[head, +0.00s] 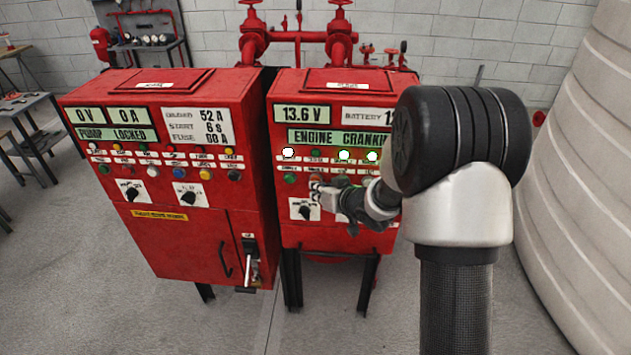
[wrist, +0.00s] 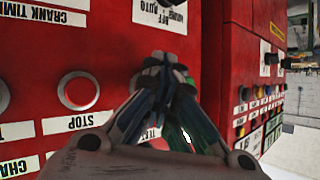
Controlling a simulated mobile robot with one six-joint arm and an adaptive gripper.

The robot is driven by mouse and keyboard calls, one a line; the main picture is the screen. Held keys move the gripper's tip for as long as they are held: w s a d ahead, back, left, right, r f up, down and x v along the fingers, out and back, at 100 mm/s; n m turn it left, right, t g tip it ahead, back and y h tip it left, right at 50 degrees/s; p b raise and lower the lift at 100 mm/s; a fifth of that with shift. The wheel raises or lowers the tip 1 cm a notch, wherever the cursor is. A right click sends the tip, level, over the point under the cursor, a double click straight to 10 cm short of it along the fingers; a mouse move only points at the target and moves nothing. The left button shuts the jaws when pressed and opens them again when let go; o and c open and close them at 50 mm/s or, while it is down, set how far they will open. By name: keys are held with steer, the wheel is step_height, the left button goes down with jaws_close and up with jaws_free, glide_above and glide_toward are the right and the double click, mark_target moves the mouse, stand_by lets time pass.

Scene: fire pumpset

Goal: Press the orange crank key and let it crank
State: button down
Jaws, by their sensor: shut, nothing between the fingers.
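The orange crank key (head: 314,178) shows only as a small orange patch on the right red cabinet in the head view. My gripper (head: 315,190) is shut and empty, its tips at the panel right by the key. The gripper hides most of it, and I cannot tell contact from this view. In the wrist view my gripper (wrist: 165,65) has its fingertips together against the red panel, covering whatever is behind them. The right cabinet's display (head: 340,139) reads "ENGINE CRANKI", with its end behind my arm.
A round red button (wrist: 78,90) labelled STOP is left of my fingers in the wrist view. A black selector (head: 304,210) sits below the fingertips. The left cabinet (head: 180,240) stands close beside, and a large pale tank (head: 590,150) is at right.

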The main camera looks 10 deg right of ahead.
stand_by(0.4)
steer(key=shift+s+a, duration=0.25)
steer(key=shift+s, duration=0.5)
steer(key=s, duration=0.1)
steer(key=s+a+b, duration=0.1)
steer(key=s, duration=0.2)
steer(key=shift+s+a+b, duration=0.3)
steer(key=shift+s, duration=0.1)
stand_by(0.5)
